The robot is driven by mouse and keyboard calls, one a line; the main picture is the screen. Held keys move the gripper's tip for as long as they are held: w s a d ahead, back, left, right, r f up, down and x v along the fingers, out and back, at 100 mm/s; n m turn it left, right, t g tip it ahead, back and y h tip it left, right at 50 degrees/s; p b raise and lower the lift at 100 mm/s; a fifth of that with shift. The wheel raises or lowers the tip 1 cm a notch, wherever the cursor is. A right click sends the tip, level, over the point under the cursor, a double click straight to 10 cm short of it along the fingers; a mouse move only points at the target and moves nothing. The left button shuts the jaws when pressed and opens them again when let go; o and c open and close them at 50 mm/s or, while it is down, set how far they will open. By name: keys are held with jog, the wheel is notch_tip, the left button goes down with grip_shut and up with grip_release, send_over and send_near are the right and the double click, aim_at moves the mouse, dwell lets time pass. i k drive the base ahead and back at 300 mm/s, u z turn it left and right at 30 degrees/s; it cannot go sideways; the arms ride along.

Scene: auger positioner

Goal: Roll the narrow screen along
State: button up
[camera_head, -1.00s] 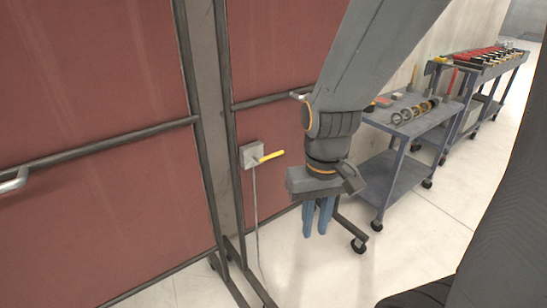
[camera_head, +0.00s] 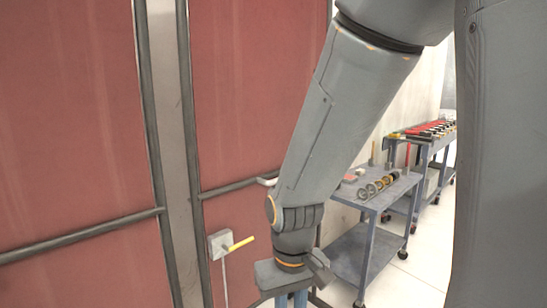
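Two dark red screens in grey metal frames stand side by side. The wide screen (camera_head: 70,120) fills the left of the view. The narrow screen (camera_head: 240,90) is right of the grey upright frames, partly behind my arm. A grey box with a yellow lever (camera_head: 241,243) sits low on the narrow screen's left side, with a cord hanging below it. A pale handle (camera_head: 267,181) shows at the crossbar's right end, beside my arm. My gripper (camera_head: 291,300) points down in front of the narrow screen, right of the lever. Its blue fingers are cut off by the bottom edge.
A blue-grey cart (camera_head: 358,250) with rings and small parts stands right of the narrow screen. A second cart (camera_head: 425,140) with red and dark items is behind it. Pale floor (camera_head: 412,280) is clear at the lower right.

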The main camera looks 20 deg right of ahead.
aim_at(254, 63)
jog(key=k, duration=1)
jog(key=z, duration=1.05)
jog(key=i, duration=1.55)
jog(key=u, duration=0.65)
